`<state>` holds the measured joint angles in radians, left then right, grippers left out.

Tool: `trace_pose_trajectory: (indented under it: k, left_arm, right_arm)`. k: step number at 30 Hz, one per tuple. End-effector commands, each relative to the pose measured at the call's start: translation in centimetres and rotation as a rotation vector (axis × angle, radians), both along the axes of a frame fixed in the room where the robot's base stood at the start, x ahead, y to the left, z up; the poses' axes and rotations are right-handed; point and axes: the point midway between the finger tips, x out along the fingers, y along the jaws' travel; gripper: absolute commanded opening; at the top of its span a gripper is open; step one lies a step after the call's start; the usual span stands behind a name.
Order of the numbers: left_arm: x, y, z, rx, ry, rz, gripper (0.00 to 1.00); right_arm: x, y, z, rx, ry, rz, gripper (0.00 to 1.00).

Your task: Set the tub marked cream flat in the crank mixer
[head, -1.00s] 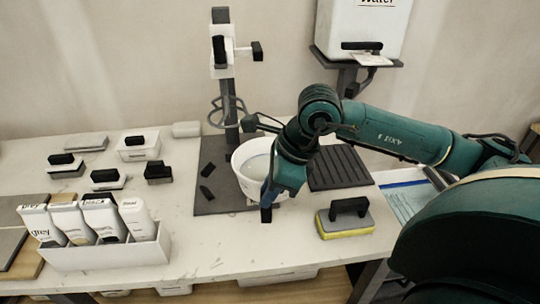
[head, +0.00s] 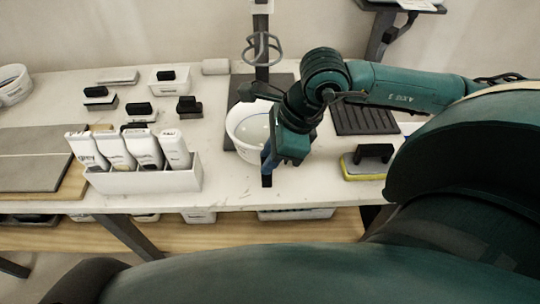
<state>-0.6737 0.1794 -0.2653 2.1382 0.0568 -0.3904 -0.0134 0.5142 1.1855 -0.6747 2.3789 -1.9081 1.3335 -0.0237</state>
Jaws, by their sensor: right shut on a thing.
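A white round tub (head: 243,128) with pale contents stands at the crank mixer's dark base plate (head: 237,95), below the looped whisk (head: 262,48) on the mixer's post. It looks about upright, but I cannot tell whether it rests fully flat. No marking on it can be read. My right gripper (head: 267,178) points down at the tub's front right side and is shut on it, probably at the rim or wall; the fingers partly hide that side. My left gripper is not in view.
A white caddy (head: 145,181) of grout bottles stands left of the mixer. Several black-handled tools lie behind it. A yellow sponge float (head: 368,163) and a ribbed dark mat (head: 365,118) lie to the right. Another white tub (head: 12,85) stands far left.

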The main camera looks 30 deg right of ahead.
Motion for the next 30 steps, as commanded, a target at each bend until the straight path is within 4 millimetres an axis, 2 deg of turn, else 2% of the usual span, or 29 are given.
trace_pose_trajectory:
  k: [30]
  left_arm:
    - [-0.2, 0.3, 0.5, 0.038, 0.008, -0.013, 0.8]
  right_arm:
    - [8.1, -4.8, -0.8, 0.003, -0.008, -0.001, 0.0]
